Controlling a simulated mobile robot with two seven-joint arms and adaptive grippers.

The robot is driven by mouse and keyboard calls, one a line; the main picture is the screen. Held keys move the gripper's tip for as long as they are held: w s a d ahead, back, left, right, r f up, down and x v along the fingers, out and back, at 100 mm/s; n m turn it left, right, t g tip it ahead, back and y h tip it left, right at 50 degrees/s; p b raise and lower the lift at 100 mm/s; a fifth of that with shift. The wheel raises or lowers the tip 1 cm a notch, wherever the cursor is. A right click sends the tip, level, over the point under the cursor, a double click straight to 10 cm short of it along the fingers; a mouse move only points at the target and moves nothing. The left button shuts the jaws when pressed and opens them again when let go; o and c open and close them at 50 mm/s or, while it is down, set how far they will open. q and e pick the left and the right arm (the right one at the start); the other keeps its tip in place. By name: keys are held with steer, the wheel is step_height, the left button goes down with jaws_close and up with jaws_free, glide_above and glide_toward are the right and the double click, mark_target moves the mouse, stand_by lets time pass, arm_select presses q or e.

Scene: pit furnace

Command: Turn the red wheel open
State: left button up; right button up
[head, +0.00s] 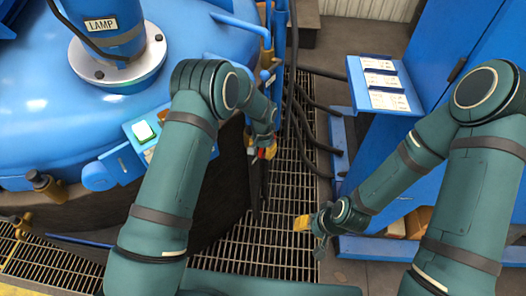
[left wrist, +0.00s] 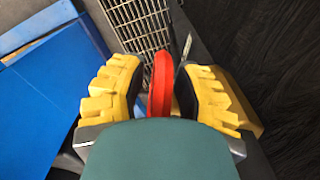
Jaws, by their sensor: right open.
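The red wheel (left wrist: 160,84) shows edge-on in the left wrist view, between the two yellow fingers of my left gripper (left wrist: 164,88). The fingers stand on either side of it with narrow gaps, so the gripper looks open around it. In the head view, only a small red part of the wheel (head: 271,151) shows beside my left gripper (head: 262,152); my arm hides the rest. My right gripper (head: 306,232) is open and empty, low over the floor grating, with one yellow finger clearly visible, apart from the wheel.
A large blue furnace vessel (head: 40,110) with a lamp fitting fills the left. A box with a green button (head: 143,131) sits on its side. Dark hoses (head: 300,110) run over the floor grating (head: 262,245). A blue cabinet with a labelled panel (head: 382,82) stands at right.

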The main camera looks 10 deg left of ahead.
arm_select(q)
jaws_close()
steer(key=shift+f, duration=0.15)
steer(key=shift+s+f+t+h+b, duration=0.1)
steer(key=shift+f+t+h+b, duration=0.15)
steer(key=shift+t+b, duration=0.3)
steer(key=t+b, duration=0.1)
steer(key=b, duration=0.1)
steer(key=f+t+h+b, duration=0.1)
steer(key=t, duration=0.1)
steer(key=shift+h+b, duration=0.25)
steer(key=shift+b, duration=0.1)
steer(key=shift+t+h+b, duration=0.3)
steer(key=shift+t, duration=0.25)
steer(key=shift+w+t, duration=0.2)
steer(key=shift+t, duration=0.2)
steer(key=shift+d+h, duration=0.1)
steer(key=shift+h, duration=0.2)
